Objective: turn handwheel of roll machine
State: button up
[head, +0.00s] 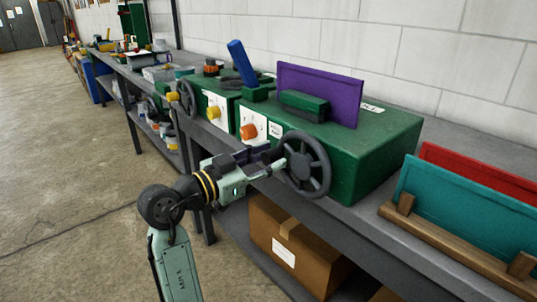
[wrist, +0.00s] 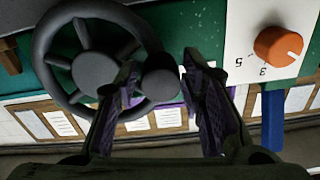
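A dark grey spoked handwheel (head: 304,166) is on the front of a green machine (head: 376,150) at the bench edge. In the wrist view the handwheel (wrist: 94,70) fills the upper left, with a round grip knob (wrist: 160,82) on its rim at the right. My gripper (head: 278,166) is at the left side of the wheel in the head view. In the wrist view my gripper (wrist: 160,66) is open, with the knob between its two fingers. The left finger overlaps the rim in the picture; I cannot tell whether it touches.
An orange dial (wrist: 279,47) on a white plate is right of my gripper in the wrist view. A purple panel (head: 318,92) and a blue lever (head: 242,62) stand above the machines. A farther handwheel (head: 188,98) is left. A cardboard box (head: 310,262) sits below; floor at left is clear.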

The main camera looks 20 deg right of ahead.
jog(key=shift+w+d, duration=0.15)
jog(key=shift+d, duration=0.1)
jog(key=shift+c, duration=0.5)
grip_shut()
